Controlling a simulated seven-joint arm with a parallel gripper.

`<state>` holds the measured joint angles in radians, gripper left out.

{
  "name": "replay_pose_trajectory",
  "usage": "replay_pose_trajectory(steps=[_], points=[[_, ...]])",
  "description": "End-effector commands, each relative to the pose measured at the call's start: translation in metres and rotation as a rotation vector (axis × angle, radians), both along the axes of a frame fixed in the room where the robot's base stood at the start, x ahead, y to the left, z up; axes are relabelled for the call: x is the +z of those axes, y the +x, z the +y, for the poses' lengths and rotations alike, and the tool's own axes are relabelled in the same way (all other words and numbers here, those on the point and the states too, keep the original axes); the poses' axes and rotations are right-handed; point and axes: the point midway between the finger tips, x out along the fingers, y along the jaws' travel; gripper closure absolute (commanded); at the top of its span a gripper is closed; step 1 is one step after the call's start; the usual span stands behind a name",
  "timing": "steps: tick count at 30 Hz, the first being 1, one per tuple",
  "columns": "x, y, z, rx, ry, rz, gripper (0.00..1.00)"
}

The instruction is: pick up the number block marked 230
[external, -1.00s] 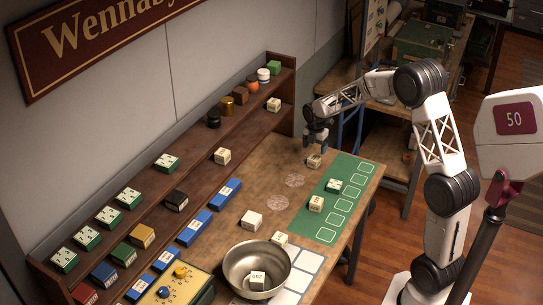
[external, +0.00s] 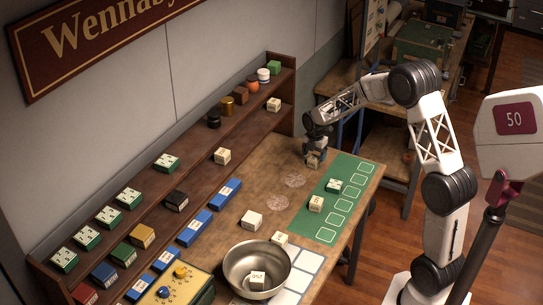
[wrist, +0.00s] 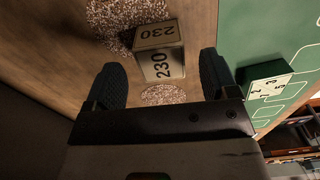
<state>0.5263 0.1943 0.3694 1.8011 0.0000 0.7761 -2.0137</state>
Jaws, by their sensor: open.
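The block marked 230 (wrist: 160,64) lies on the wooden table in the wrist view, its number showing on two faces. It sits between and a little beyond the two dark fingertips of my gripper (wrist: 163,75), which is open. In the external view my gripper (external: 315,150) points down over the same pale block (external: 313,162) near the back of the table. The fingers come down close around it there. I cannot tell whether they touch it.
A green mat (external: 327,235) with outlined squares lies to the right, with a cream block (external: 316,204) and a green-and-white block (external: 333,185) on it. A metal bowl (external: 232,268) holding a block stands at the front. A wooden shelf (external: 262,118) runs along the wall.

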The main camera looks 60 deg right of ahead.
Motion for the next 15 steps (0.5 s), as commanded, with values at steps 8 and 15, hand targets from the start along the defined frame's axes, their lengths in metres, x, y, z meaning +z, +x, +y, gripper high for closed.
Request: replay_pose_trajectory(steps=[8, 15], points=[[-0.032, -0.001, 0.002, 0.0, 0.001, 0.003, 0.2], [-0.039, -0.001, 0.002, 0.0, 0.0, 0.0, 0.2]])
